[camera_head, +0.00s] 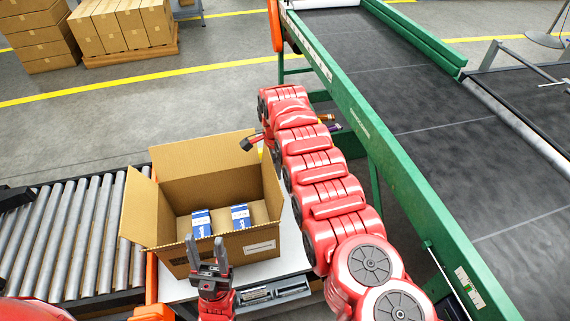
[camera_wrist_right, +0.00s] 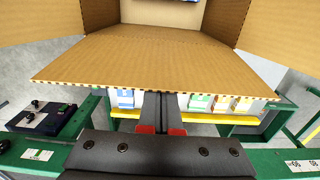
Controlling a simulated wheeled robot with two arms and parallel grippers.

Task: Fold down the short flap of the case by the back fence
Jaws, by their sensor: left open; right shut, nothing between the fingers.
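The open brown case (camera_head: 240,247) stands on a white-topped table with its flaps spread. Two blue-and-white packs (camera_head: 240,216) are inside. A flap at the left (camera_head: 141,208) leans outward and a back panel (camera_head: 205,158) stands up. My right gripper (camera_head: 250,142) is shut and empty at the case's back right corner. In the right wrist view its fingertips (camera_wrist_right: 160,95) are at the edge of a flap (camera_wrist_right: 150,58); contact is unclear. My left gripper (camera_head: 207,248) is open, pointing up in front of the case's near wall. No back fence is clearly visible.
A roller conveyor (camera_head: 72,235) lies left of the case. My right arm runs along the case's right side, close to the green-framed belt conveyor (camera_head: 385,150). Stacked cartons on a pallet (camera_head: 125,27) stand far back. The floor behind the case is clear.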

